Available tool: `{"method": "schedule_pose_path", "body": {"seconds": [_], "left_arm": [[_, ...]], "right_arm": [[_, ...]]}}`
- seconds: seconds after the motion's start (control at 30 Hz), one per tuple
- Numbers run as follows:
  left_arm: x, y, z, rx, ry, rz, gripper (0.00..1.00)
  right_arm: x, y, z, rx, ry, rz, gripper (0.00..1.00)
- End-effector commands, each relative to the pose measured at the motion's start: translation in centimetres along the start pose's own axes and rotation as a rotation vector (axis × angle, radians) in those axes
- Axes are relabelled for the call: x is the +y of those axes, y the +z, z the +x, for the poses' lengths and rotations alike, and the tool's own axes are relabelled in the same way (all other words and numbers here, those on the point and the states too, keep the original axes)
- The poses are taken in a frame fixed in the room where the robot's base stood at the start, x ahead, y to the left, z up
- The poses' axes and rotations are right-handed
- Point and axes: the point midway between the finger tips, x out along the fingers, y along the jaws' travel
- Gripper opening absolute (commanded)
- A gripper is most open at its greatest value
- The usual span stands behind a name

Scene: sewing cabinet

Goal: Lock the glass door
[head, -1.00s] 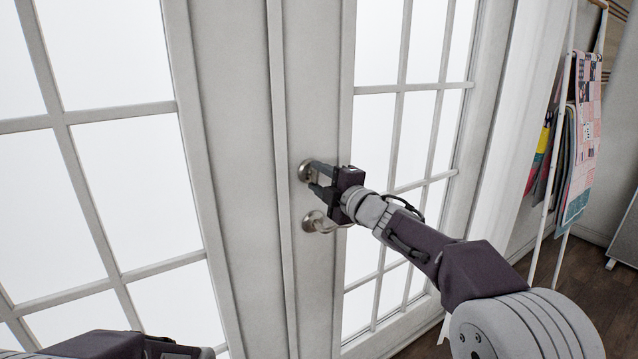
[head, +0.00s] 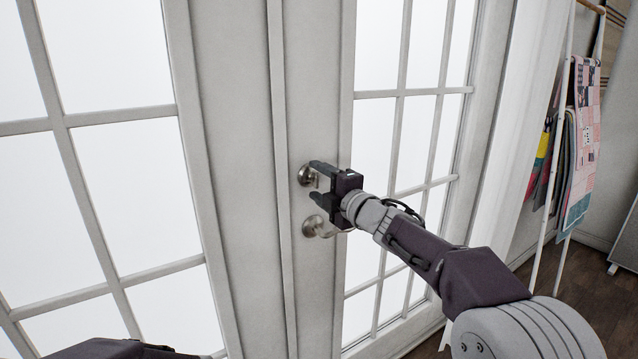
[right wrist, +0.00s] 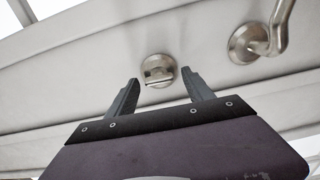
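The white glass door (head: 310,105) has two leaves with gridded panes and stands closed in the head view. Its round metal lock (head: 306,174) with a small thumb turn sits above the lever handle (head: 312,226). In the right wrist view the thumb turn (right wrist: 158,77) lies just beyond and between the fingertips, with the handle (right wrist: 250,42) to its upper right. My right gripper (head: 316,181) is open in front of the lock, its fingers apart and empty; it also shows in the right wrist view (right wrist: 164,86). My left gripper is not visible; only part of my left arm shows at the lower left.
A white rack (head: 548,200) with hanging fabrics (head: 580,140) stands at the right. A grey panel (head: 626,240) is at the far right edge. A pale curtain (head: 520,110) hangs beside the door. Wooden floor (head: 590,300) shows at the lower right.

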Motion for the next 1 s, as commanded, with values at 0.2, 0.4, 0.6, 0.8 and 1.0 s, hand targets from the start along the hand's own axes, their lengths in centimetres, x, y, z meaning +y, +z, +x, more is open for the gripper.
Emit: {"method": "schedule_pose_path", "body": {"seconds": [0.2,0.4,0.6,0.8,1.0], "left_arm": [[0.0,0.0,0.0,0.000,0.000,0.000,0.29],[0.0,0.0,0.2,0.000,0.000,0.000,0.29],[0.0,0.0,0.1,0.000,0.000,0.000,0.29],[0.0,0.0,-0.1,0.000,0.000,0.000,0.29],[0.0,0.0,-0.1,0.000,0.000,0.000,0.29]], "right_arm": [[0.0,0.0,0.0,0.000,0.001,0.000,0.60],[0.0,0.0,-2.5,-0.002,0.002,-0.001,0.60],[0.1,0.1,-6.7,-0.002,0.001,0.000,0.60],[0.0,0.0,-8.9,-0.001,0.000,0.000,0.60],[0.0,0.0,-9.1,0.000,0.000,0.000,0.60]]}}
